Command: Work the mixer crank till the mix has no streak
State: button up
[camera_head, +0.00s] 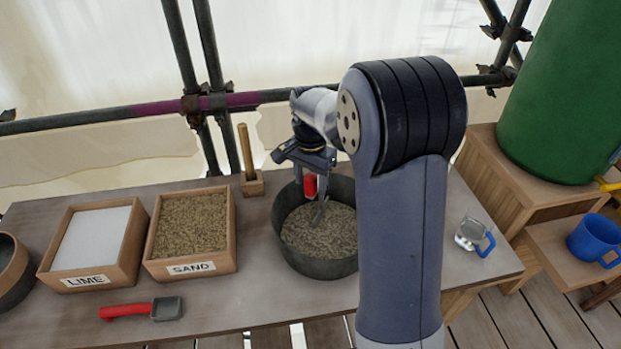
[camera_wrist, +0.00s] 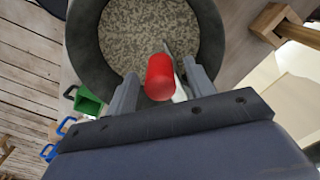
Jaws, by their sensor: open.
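The mixer is a dark round tub (camera_head: 284,262) on the bench, holding a speckled grey-tan mix (camera_head: 330,236). The mix looks mottled, with pale and dark flecks; it also shows in the wrist view (camera_wrist: 140,30). The crank has a red knob (camera_head: 310,184) above the tub and a grey metal part reaching down into the mix. My gripper (camera_head: 315,178) is over the tub, pointing down. In the wrist view, its open fingers (camera_wrist: 160,90) stand on either side of the red knob (camera_wrist: 160,77), with gaps visible. Whether a finger touches the knob I cannot tell.
A wooden-handled tool (camera_head: 246,155) stands behind. A clear cup with a blue handle (camera_head: 473,236) is at right. Scaffold poles (camera_head: 180,60) rise behind the bench.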

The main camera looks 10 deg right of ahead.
jog(key=shift+c, duration=0.2)
grip_shut()
jog(key=shift+d, duration=0.1)
dwell(0.4)
jog(key=d+n+p, duration=0.2)
jog(key=d+n, duration=0.7)
jog(key=n, duration=0.7)
jog(key=shift+w+d, duration=0.2)
jog(key=shift+d, duration=0.05)
jog(key=shift+r, duration=0.1)
dwell(0.4)
